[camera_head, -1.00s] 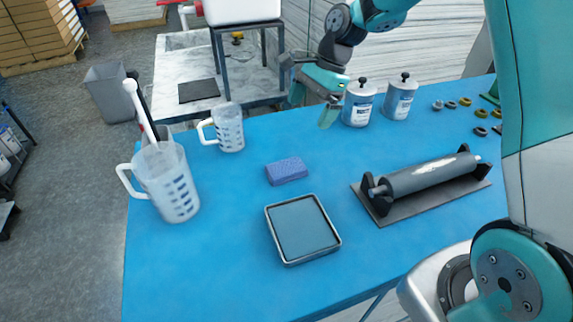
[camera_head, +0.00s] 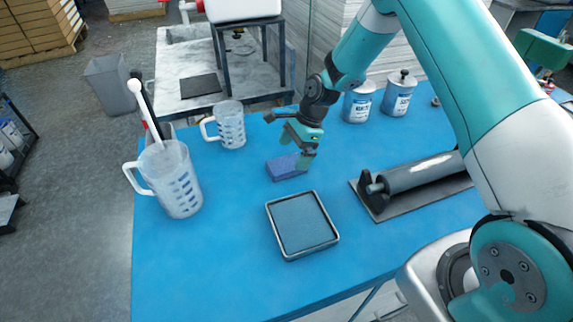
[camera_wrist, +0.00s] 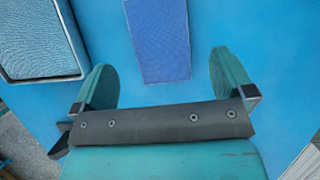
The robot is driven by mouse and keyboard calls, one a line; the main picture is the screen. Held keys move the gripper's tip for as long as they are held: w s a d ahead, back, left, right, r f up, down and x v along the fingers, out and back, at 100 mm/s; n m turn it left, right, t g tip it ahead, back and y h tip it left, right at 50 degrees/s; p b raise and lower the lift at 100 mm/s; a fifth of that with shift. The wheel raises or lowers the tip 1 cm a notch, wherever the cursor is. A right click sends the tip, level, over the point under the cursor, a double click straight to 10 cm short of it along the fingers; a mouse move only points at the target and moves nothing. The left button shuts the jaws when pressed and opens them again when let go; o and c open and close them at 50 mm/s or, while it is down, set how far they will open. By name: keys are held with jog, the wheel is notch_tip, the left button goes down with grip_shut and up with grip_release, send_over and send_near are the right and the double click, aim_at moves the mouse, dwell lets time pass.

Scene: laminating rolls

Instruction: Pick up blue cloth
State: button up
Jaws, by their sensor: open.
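The blue cloth (camera_head: 283,168) is a small darker-blue block lying flat on the blue table. In the wrist view the cloth (camera_wrist: 160,38) shows between and beyond my two teal fingers, with room on both sides. My gripper (camera_head: 302,160) is over the right end of the cloth in the head view and hides part of it. In the wrist view my gripper (camera_wrist: 165,82) is open, with nothing between its fingertips. I cannot tell its exact height above the table.
A square grey tray (camera_head: 334,243) lies just in front of the cloth; its rim (camera_wrist: 72,38) also shows at the wrist view's left. Measuring jugs (camera_head: 172,185) (camera_head: 230,128) stand to the left and behind. Two cans (camera_head: 357,104) (camera_head: 399,95) stand behind right. A roller (camera_head: 415,174) lies to the right.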

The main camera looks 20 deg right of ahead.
aim_at(287, 164)
jog(key=shift+p+x, duration=0.6)
jog(key=shift+x, duration=1.6)
jog(key=shift+f, duration=0.1)
jog(key=c, duration=1)
